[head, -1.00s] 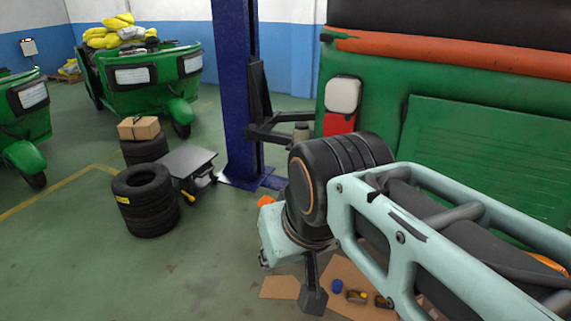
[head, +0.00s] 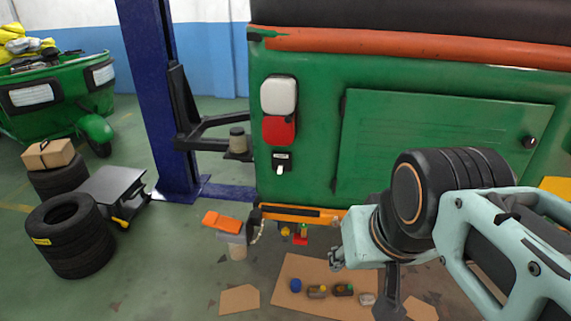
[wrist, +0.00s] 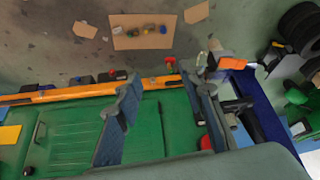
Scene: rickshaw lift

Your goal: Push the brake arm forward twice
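I cannot tell for certain which part is the brake arm. A small black switch box with a white tab (head: 281,163) sits on the rear of the green rickshaw (head: 318,125), below its red light. An orange-topped piece (head: 225,221) stands low by the rickshaw's left rear corner; an orange and white piece also shows in the wrist view (wrist: 226,60). My gripper (wrist: 164,85) is open and empty, its two fingers wide apart over the rickshaw's rear panel and orange bumper in the wrist view. In the head view my arm hides part of the panel, and the fingertips are unclear.
A blue lift post (head: 160,100) with a black bracket stands left of the rickshaw. Stacked tires (head: 68,240) and a low grey platform (head: 108,190) are farther left. Cardboard (head: 310,278) with several small parts lies below the bumper.

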